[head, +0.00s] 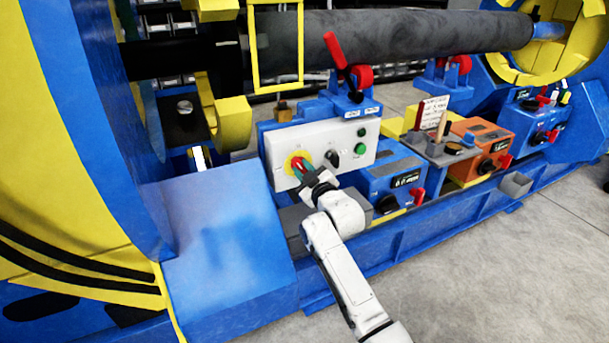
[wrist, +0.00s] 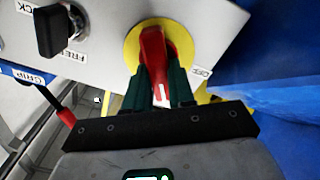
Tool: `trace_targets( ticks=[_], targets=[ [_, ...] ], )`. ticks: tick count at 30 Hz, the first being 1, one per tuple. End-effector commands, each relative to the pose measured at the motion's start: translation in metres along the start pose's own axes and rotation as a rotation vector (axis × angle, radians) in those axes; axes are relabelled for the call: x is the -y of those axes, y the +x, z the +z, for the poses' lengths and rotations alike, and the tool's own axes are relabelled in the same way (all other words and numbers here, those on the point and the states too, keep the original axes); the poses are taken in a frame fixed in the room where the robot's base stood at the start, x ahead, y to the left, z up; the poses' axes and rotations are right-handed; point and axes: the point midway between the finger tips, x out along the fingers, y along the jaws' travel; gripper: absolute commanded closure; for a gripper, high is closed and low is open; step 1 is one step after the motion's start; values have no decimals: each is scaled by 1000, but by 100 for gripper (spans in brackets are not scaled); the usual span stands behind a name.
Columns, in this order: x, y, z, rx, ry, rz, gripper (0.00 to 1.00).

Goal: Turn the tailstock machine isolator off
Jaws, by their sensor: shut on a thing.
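The isolator is a red handle (wrist: 152,46) on a round yellow plate (wrist: 131,50), on a pale grey control panel. In the head view, the yellow plate (head: 290,167) is at the panel's left end. My gripper (head: 307,172) reaches the handle from the front right. In the wrist view, my gripper (wrist: 162,84) has its dark green fingers on both sides of the handle, shut on it. The handle lies roughly in line with the fingers. An OFF label (wrist: 201,72) shows right of the plate. The fingers hide part of the handle and the plate's lower part.
A black selector knob (head: 332,158) and green buttons (head: 361,148) sit right of the isolator on the panel (head: 319,133). A red-handled lever (head: 335,50) rises above. A blue block (head: 228,235) stands left of my arm. Floor (head: 500,270) is clear at right.

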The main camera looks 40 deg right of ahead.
Motion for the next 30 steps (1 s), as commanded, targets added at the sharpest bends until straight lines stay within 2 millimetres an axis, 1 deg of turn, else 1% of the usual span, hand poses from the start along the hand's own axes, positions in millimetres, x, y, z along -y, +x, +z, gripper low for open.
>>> trace_targets(
  ticks=[18,24,30],
  targets=[
    [3,2,-2,-3,-585,0,100],
    [5,2,-2,-4,-754,0,100],
    [5,2,-1,-5,-883,2,100]
  ],
)
